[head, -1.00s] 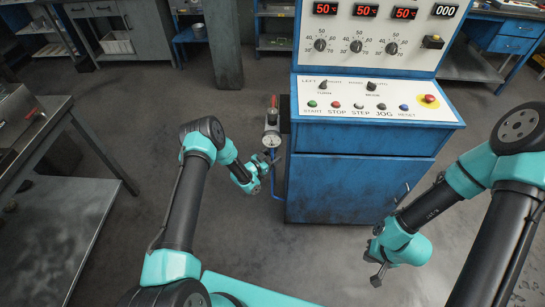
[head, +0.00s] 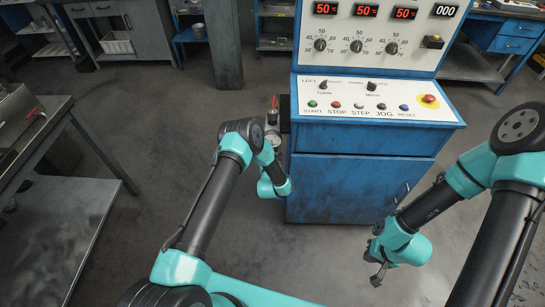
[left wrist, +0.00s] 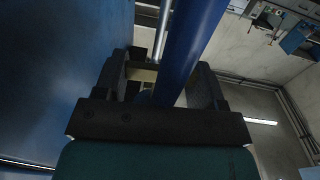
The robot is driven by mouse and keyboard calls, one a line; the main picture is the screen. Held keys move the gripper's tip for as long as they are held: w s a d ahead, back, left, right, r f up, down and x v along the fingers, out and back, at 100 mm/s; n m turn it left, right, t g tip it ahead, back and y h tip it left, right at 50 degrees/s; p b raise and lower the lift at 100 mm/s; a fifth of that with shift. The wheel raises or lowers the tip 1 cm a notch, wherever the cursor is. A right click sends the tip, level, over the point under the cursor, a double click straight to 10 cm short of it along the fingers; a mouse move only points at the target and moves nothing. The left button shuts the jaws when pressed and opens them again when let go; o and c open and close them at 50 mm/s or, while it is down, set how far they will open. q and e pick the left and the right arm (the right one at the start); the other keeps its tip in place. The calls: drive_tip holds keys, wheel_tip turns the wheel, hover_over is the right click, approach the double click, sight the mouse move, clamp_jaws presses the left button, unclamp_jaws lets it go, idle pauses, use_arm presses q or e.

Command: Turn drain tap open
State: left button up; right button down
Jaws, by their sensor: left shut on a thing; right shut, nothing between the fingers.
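My left gripper (left wrist: 158,84) is at the lower left side of the blue cabinet; in the head view its fingers are hidden behind my left wrist. In the left wrist view its dark fingers stand either side of a blue pipe (left wrist: 192,40). A pale brassy piece (left wrist: 146,74), apparently part of the drain tap, shows between them, mostly hidden. The gripper is shut on it; the tap's handle position cannot be told. A red-handled valve (head: 274,104) stands higher beside the cabinet, its gauge partly covered by my arm. My right gripper (head: 377,274) is shut and empty, right of centre.
The blue cabinet (head: 350,186) with its white control panel (head: 335,106) stands close to the right of my left gripper. A metal table (head: 60,113) is at the left. The grey floor between table and cabinet is clear.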

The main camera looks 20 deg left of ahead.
use_arm(q)
drive_tip(key=shift+n+y, duration=0.4)
drive_tip(key=shift+y, duration=0.2)
drive_tip(key=o, duration=0.9)
drive_tip(key=v, duration=1.7)
drive_tip(key=shift+s+r, duration=0.15)
drive_tip(key=shift+r, duration=0.1)
